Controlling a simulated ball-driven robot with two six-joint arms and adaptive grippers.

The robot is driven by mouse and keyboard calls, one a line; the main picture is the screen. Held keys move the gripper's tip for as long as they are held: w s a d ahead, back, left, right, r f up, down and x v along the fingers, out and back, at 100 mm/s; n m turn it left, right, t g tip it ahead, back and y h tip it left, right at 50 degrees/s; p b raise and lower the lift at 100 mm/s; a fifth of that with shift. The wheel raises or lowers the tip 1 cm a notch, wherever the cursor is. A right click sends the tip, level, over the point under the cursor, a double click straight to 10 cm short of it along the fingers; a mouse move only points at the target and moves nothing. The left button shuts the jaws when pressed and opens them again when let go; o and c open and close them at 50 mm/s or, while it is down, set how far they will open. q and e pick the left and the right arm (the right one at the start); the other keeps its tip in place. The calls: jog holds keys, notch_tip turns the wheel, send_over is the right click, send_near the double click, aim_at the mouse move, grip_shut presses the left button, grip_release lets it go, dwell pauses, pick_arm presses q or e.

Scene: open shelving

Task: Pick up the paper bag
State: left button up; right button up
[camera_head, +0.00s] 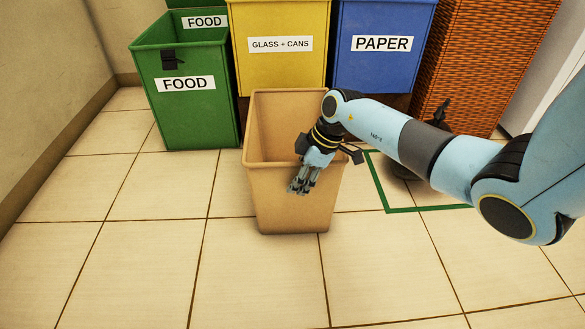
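The paper bag (282,208) is a tan, open-topped, upright bag standing on the tiled floor in the middle of the head view. My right arm reaches in from the right, across the bag's right side. My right gripper (299,188) points down and overlaps the bag's front wall just below the rim. Its fingers look close together, but I cannot tell whether they are apart or closed, or whether they touch the bag. My arm hides part of the bag's right rim. My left gripper is not in view.
A green FOOD bin (190,120) stands behind left of the bag. A yellow GLASS + CANS bin (280,75) and a blue PAPER bin (380,70) stand behind it. A brown woven basket (470,65) is at the right. A green floor outline (430,208) lies right of the bag. The front floor is clear.

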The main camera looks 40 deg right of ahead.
jog(key=shift+f, duration=0.1)
dwell(0.3)
grip_shut()
dwell(0.4)
